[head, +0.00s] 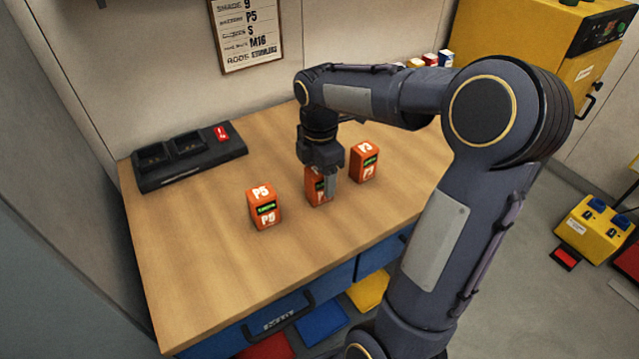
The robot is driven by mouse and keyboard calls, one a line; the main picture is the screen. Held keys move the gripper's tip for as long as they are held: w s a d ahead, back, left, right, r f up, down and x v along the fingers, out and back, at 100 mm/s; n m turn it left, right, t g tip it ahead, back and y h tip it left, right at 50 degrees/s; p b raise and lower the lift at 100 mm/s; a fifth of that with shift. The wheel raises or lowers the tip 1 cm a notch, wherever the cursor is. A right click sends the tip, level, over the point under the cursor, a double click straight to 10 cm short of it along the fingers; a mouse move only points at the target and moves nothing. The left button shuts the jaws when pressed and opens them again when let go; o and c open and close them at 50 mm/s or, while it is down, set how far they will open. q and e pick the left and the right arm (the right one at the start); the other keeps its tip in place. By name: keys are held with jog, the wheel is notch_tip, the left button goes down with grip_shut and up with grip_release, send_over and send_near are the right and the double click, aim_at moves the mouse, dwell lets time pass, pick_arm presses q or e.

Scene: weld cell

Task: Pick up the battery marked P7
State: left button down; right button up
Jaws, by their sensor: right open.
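Three orange batteries stand upright on the wooden bench. The left battery (264,208) is marked P5. The right battery (364,162) appears marked P3. The middle battery (314,188) is partly hidden by my right gripper; only part of its white mark shows, so I cannot read its number. My right gripper (328,187) points down at the middle battery with its jaws open. One grey finger shows in front of that battery's right side; the other finger is hidden. I cannot tell whether the finger touches it. My left gripper is out of view.
A black charger (188,157) with empty-looking bays and a red light sits at the bench's back left. A written board (247,33) hangs on the wall. Small boxes (430,60) stand at the far right back. The wooden bench (190,255) is clear at front left.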

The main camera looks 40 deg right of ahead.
notch_tip(320, 180, down, 2)
jog(key=shift+w+a+f, duration=0.1)
jog(key=shift+f, duration=0.05)
jog(key=c, duration=1.2)
jog(key=shift+c, duration=0.4)
jog(key=shift+r, duration=0.2)
